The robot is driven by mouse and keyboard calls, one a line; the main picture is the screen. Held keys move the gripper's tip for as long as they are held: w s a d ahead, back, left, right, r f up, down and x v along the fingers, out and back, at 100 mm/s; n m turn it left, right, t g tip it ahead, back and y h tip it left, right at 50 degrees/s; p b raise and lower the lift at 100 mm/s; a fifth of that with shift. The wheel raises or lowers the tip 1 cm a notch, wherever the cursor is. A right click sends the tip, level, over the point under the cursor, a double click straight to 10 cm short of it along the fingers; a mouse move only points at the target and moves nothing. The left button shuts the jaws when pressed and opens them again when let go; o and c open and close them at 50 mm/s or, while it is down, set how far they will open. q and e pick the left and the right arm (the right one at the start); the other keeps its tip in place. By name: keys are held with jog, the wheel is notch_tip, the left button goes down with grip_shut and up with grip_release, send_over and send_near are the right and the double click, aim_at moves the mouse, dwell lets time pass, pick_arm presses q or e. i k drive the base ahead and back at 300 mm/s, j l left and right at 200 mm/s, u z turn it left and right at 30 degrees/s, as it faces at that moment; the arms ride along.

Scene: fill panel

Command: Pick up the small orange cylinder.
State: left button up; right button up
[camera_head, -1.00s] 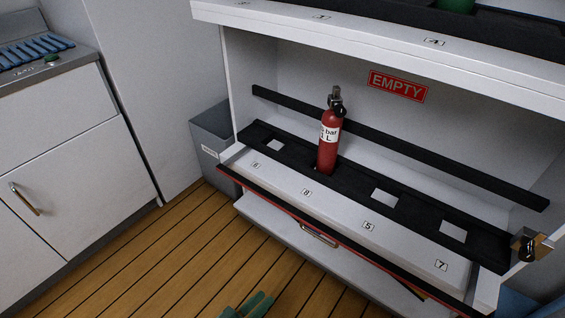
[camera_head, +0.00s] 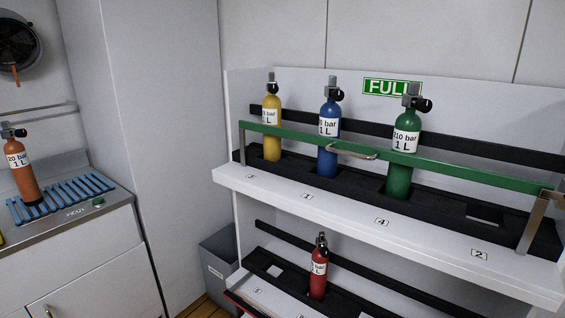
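The small orange cylinder (camera_head: 22,176) stands upright at the far left, at the left end of the blue slatted rack on the counter. It has a black valve on top and a white label reading "1 L", partly cut off. Neither of my grippers shows in the camera_head view now.
Yellow (camera_head: 272,128), blue (camera_head: 328,132) and green (camera_head: 403,152) cylinders stand on the upper "FULL" shelf behind a green bar (camera_head: 450,178). A red cylinder (camera_head: 318,272) stands on the lower shelf. A grey bin (camera_head: 219,262) sits between shelf and counter (camera_head: 92,222).

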aim_at(15, 153)
jog(key=u, duration=1.5)
